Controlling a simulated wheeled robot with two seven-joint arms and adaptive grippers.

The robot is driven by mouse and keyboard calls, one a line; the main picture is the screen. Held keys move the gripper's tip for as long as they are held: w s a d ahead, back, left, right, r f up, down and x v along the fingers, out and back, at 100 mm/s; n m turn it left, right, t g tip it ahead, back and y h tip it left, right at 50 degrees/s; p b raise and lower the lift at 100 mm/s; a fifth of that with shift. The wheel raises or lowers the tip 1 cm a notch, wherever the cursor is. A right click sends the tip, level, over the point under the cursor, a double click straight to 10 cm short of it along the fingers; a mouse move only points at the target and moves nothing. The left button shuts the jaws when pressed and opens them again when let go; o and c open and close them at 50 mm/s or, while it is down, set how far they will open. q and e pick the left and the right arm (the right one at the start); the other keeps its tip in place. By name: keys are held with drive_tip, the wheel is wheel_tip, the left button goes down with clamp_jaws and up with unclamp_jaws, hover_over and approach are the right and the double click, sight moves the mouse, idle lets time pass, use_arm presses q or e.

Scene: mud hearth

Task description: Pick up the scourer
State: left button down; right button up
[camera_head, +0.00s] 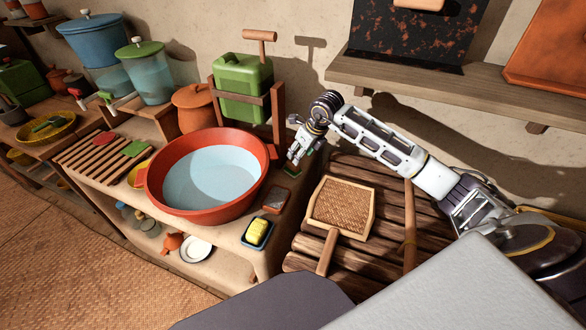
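My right gripper (297,158) comes in from the right and points down at the counter, just right of the red basin. A small dark green item (291,171), possibly the scourer, lies at its fingertips. I cannot tell whether the fingers touch it or how far apart they are. A yellow block with a dark side (257,232), perhaps a sponge, sits in a blue dish (247,243) at the counter's front. A flat reddish-brown piece (276,200) lies between the two. My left gripper is not in view.
The red basin (150,188) of water fills the counter's middle. A green canister (243,88) in a wooden stand is behind it. A woven paddle (341,206) lies on logs (385,260) at right. A wooden shelf (470,85) overhangs the arm.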

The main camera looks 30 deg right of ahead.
sight(293, 167)
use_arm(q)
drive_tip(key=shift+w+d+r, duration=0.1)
use_arm(e)
drive_tip(key=shift+x, duration=1.15)
drive_tip(key=shift+x, duration=0.8)
drive_tip(key=x, duration=0.2)
drive_tip(key=shift+w+a+f, duration=0.15)
drive_tip(key=shift+w+a, duration=0.05)
drive_tip(key=shift+w, duration=0.1)
drive_tip(key=shift+w+f, duration=0.2)
drive_tip(key=shift+f, duration=0.3)
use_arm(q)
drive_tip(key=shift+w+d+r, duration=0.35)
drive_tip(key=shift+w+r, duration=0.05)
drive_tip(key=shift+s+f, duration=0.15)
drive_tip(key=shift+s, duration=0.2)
